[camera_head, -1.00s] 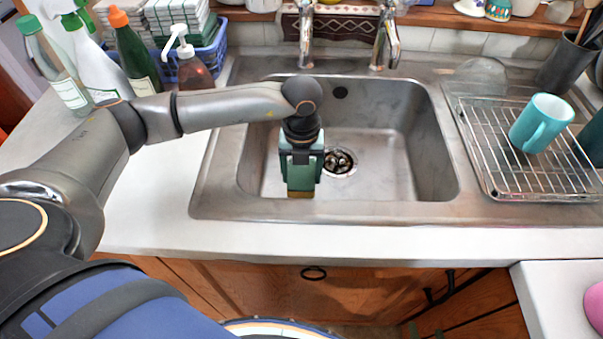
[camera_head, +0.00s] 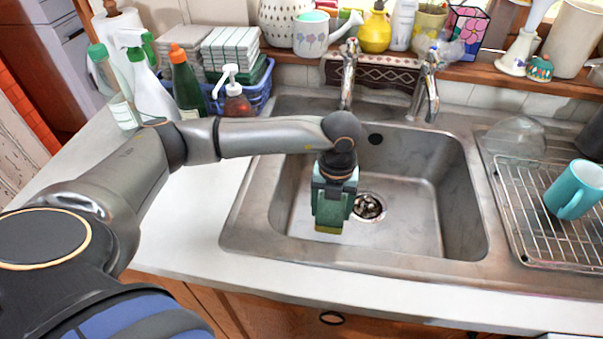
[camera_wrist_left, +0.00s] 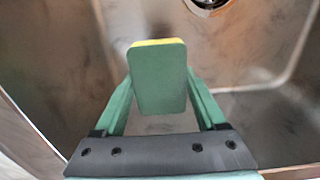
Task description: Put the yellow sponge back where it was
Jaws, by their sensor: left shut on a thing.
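My left gripper (camera_head: 332,212) reaches in from the left and points down over the left part of the metal sink (camera_head: 440,215). It is shut on the sponge (camera_head: 328,229), whose yellow edge shows at the bottom. In the left wrist view the sponge (camera_wrist_left: 158,78) sits between the two green fingers, with a broad green face and a thin yellow edge at its far end. Sink metal shows around it, and I cannot tell how far it is above the sink floor. My right gripper is not in view.
Two taps (camera_head: 426,85) stand behind the sink. Several bottles (camera_head: 150,90) and a blue basket (camera_head: 260,95) stand at the back left. A wire rack (camera_head: 520,205) with a teal mug (camera_head: 574,189) is at right. The white counter (camera_head: 195,215) left of the sink is clear.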

